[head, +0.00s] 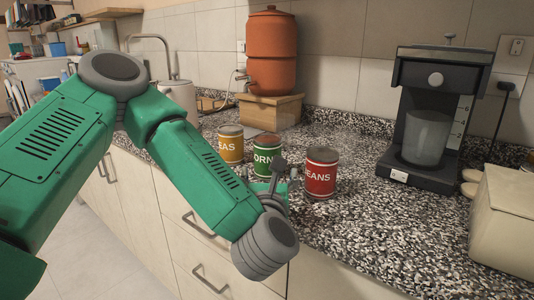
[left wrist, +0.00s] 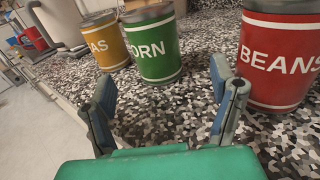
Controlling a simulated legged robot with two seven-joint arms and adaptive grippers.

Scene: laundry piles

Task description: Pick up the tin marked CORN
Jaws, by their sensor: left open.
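Three tins stand upright in a row on the speckled counter. The green tin marked CORN (head: 266,156) is in the middle, and in the left wrist view the green tin (left wrist: 153,45) stands ahead between the finger directions. The yellow tin (head: 231,144) is to its left and the red BEANS tin (head: 321,172) to its right; they also show in the left wrist view as yellow (left wrist: 106,42) and red (left wrist: 279,55). My left gripper (left wrist: 165,100) is open and empty, short of the green tin and apart from it. In the head view my left gripper (head: 283,170) partly covers the green tin. My right gripper is not in view.
A black coffee maker (head: 434,115) stands at the right, with a beige box (head: 507,220) near it. A terracotta dispenser (head: 270,52) sits on a wooden stand (head: 270,110) behind the tins. Counter (head: 375,225) right of the red tin is clear.

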